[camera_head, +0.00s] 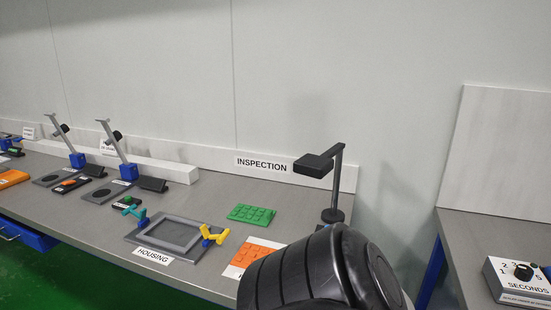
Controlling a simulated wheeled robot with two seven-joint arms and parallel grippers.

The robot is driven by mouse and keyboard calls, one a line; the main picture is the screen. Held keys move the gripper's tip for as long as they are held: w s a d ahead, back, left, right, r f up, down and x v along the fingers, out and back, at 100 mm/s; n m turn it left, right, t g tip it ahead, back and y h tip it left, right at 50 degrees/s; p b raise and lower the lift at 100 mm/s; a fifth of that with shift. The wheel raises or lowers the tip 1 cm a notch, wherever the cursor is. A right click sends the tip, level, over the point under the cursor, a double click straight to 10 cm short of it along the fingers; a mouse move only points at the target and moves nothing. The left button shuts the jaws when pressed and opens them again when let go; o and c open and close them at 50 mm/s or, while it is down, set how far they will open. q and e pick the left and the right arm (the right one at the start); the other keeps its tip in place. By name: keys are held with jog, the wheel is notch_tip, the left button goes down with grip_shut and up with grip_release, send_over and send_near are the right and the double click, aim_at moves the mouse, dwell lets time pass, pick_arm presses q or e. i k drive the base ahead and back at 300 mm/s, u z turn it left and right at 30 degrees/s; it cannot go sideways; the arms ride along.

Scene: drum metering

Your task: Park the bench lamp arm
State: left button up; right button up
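The bench lamp (338,180) stands at the back right of the grey bench, near the INSPECTION sign. It has a dark upright post on a round base. Its flat dark head (314,165) reaches out to the left and forward from the top of the post. A large black rounded part of my own arm fills the bottom middle and hides the bench just in front of the lamp base. Neither gripper's fingers can be seen, and nothing is seen touching the lamp.
A grey HOUSING frame (146,237) with teal and yellow clamps lies left of the lamp. A green block plate (251,214) and an orange one (256,249) lie nearby. Blue-based angled stands (128,172) are farther left. A SECONDS dial box (519,280) sits on the right bench, across a gap.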

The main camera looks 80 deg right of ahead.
aim_at(315, 166)
jog(key=k, duration=0.75)
jog(key=z, duration=0.8)
